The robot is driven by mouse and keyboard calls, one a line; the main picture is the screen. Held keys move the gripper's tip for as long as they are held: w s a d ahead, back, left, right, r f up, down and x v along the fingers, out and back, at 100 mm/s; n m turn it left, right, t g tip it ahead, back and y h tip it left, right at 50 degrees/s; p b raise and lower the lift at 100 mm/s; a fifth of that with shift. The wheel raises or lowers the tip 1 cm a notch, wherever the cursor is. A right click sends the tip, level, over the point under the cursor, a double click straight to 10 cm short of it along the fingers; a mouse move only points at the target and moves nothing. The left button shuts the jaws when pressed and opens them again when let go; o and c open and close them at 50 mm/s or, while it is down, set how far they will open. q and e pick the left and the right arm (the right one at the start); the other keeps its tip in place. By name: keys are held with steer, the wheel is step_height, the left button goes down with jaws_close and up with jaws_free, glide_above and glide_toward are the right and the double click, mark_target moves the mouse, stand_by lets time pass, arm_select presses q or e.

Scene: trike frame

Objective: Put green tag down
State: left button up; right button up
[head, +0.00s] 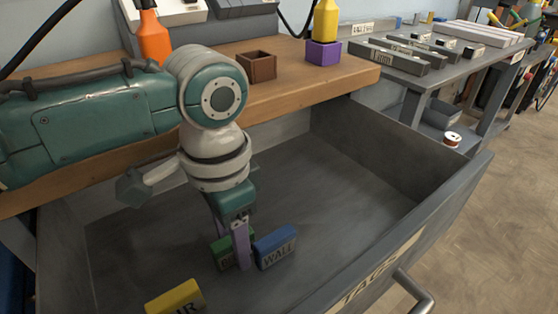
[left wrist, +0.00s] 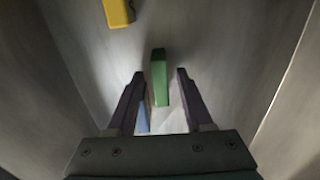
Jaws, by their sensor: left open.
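The green tag (head: 220,252) is inside the open drawer, partly hidden by my left gripper (head: 241,246). It appears to stand on the drawer floor. My left gripper points down into the drawer with its purple fingers apart. In the left wrist view the green tag (left wrist: 160,77) shows between the two fingers of the left gripper (left wrist: 160,75), with a gap on each side. My right gripper is not in view.
A blue tag (head: 275,248) marked WALL stands close beside the gripper; it also shows by one finger in the left wrist view (left wrist: 143,119). A yellow tag (head: 176,299) lies nearer the front. The drawer's walls (head: 400,150) surround them; its right-hand floor is clear. A wooden bench (head: 300,80) stands behind.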

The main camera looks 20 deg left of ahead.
arm_select(q)
step_height(320, 180, up, 12)
steer(key=p, duration=0.5)
steer(key=shift+r, duration=0.15)
stand_by(1.2)
